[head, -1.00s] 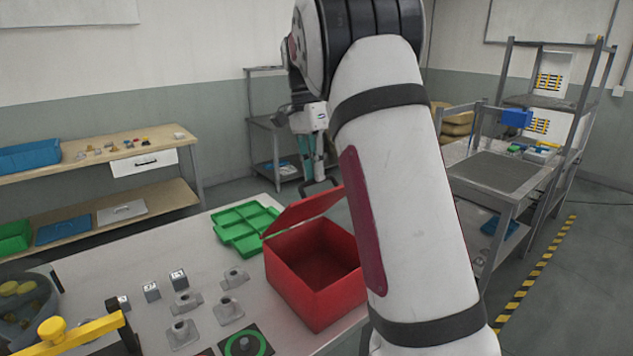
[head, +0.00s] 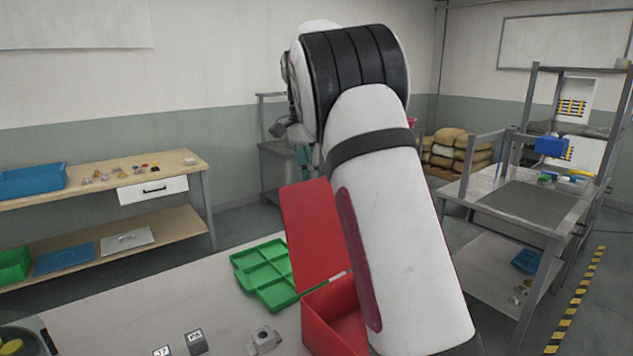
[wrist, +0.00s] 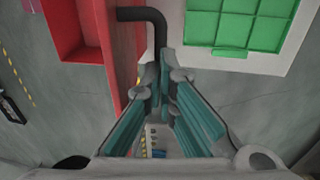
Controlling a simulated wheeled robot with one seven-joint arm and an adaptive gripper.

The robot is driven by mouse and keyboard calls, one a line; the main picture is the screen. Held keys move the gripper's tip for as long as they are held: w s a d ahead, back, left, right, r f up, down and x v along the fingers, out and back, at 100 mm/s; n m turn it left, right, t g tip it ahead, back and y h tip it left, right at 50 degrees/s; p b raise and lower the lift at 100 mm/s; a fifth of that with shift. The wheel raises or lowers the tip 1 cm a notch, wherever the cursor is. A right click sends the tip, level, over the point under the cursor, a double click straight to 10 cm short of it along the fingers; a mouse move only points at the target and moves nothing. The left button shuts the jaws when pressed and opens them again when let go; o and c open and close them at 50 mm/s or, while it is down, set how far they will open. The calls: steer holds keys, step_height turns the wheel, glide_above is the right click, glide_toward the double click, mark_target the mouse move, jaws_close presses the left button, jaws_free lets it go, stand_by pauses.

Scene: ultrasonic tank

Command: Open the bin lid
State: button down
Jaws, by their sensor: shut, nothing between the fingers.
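The red bin (head: 335,318) stands on the table, partly hidden by my arm. Its red lid (head: 312,230) is raised steeply, close to upright, with the bin's inside partly showing. In the wrist view the lid (wrist: 124,60) is seen nearly edge-on, with the bin (wrist: 72,30) to its left. A black bent handle (wrist: 150,16) sticks out from the lid, its end at my fingertips. My gripper (wrist: 166,78) is shut and empty, beside the lid. I cannot tell whether it touches the handle. In the head view my arm and the lid mostly hide it.
A green divided tray (head: 266,275) lies left of the bin on the table (head: 110,310), and small grey blocks and a metal part (head: 263,340) are in front. A wooden bench (head: 120,180) stands behind left, and a metal workbench (head: 530,205) right.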

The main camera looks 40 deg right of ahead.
steer(key=shift+w+a+f+g+b, duration=0.1)
steer(key=shift+w+f+g+b, duration=0.1)
steer(key=shift+f, duration=0.55)
steer(key=shift+w+a+f+g+b, duration=0.1)
steer(key=shift+w+f+b, duration=0.1)
steer(key=shift+f, duration=0.55)
steer(key=c, duration=1.7)
jaws_free()
steer(key=shift+w, duration=0.1)
steer(key=shift+w+f, duration=0.15)
steer(key=v, duration=0.9)
steer(key=shift+s+d+r, duration=0.2)
steer(key=shift+s+r, duration=0.05)
steer(key=shift+s, duration=0.05)
